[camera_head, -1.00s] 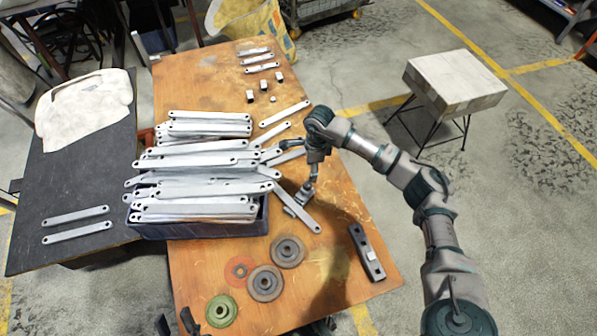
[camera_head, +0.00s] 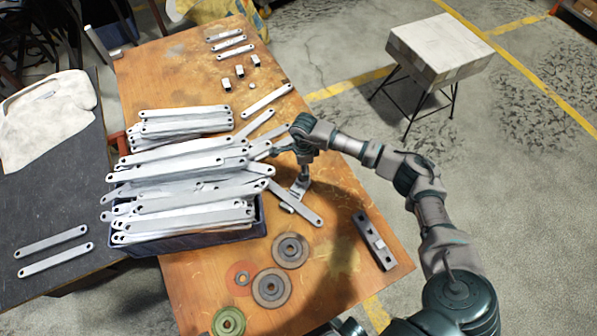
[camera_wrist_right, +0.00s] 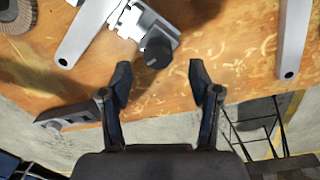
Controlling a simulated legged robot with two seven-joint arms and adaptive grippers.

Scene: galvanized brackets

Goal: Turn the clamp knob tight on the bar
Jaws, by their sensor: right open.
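The clamp is a small silver piece with a round black knob (camera_wrist_right: 158,50) at its side, seen in the right wrist view. The clamp (camera_wrist_right: 130,20) sits on a flat galvanized bar (camera_wrist_right: 86,34). In the head view the bar (camera_head: 306,212) lies slanted on the table, to the right of the crate, and the clamp is small there. My right gripper (camera_wrist_right: 161,80) is open and empty, with the knob just beyond and between its fingertips and apart from both. In the head view my right gripper (camera_head: 304,160) hangs over the clamp and partly hides it. My left gripper is out of view.
A blue crate (camera_head: 190,240) heaped with galvanized bars stands left of the clamp. Grinding discs (camera_head: 291,250) lie in front. A dark block-like fixture (camera_head: 375,240) lies at right. Loose bars and small metal pieces lie toward the back. A stool (camera_head: 440,48) stands beyond the table.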

